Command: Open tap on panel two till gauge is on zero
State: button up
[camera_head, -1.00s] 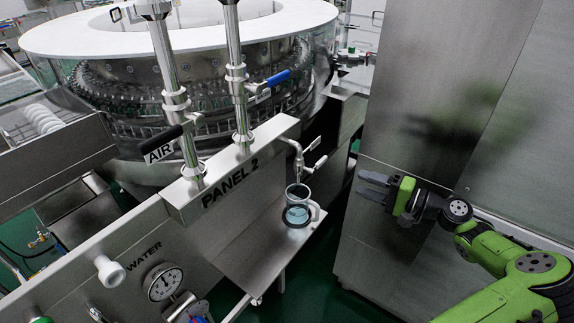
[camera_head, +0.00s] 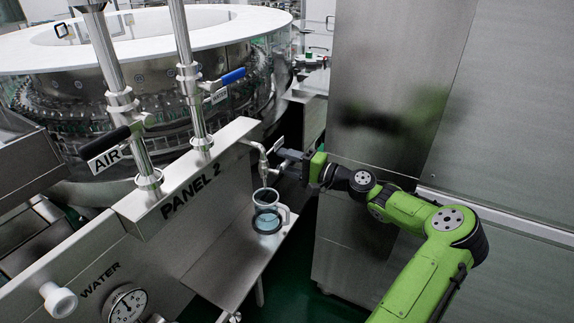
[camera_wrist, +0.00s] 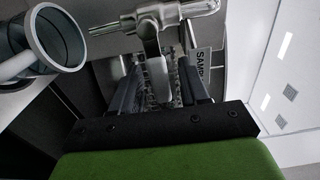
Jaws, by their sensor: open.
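The panel marked PANEL 2 (camera_head: 195,185) carries a small metal tap (camera_head: 262,158) at its right end, above a metal shelf. My gripper (camera_head: 283,163) is open beside the tap, at its right. In the wrist view the tap (camera_wrist: 170,14) crosses the top, and its lever (camera_wrist: 154,62) hangs down between my two open fingers (camera_wrist: 157,90). I cannot tell whether either finger touches it. The round gauge (camera_head: 126,304), under the word WATER, is cut off at the bottom edge, and its reading is too small to tell.
A handled cup (camera_head: 268,219) stands on the shelf (camera_head: 222,262) below the tap; it also shows in the wrist view (camera_wrist: 62,38). A black AIR lever (camera_head: 105,141) and blue lever (camera_head: 226,80) sit on the pipes. A tall steel cabinet (camera_head: 385,90) stands right.

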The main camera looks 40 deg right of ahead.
grip_shut()
jog(key=shift+m+p, duration=0.4)
jog(key=shift+p, duration=0.3)
jog(key=m+p, duration=0.1)
jog(key=p, duration=0.1)
jog(key=f+m+p, duration=0.1)
jog(key=p, duration=0.1)
jog(key=shift+a+m+p, duration=0.15)
jog(key=shift+m+p, duration=0.15)
jog(key=shift+p, duration=0.1)
jog(key=shift+s+a+f+m+p, duration=0.3)
jog(key=shift+a+f+m+p, duration=0.45)
jog(key=shift+m+p, duration=1.5)
jog(key=shift+s+a+f+m+p, duration=0.3)
jog(key=shift+a+f+m+p, duration=0.45)
jog(key=shift+m+p, duration=1.5)
jog(key=shift+s+a+f+m+p, duration=0.3)
jog(key=shift+a+f+m+p, duration=0.4)
jog(key=shift+m+p, duration=1.5)
jog(key=shift+a+m+b, duration=0.15)
jog(key=shift+m+b, duration=0.55)
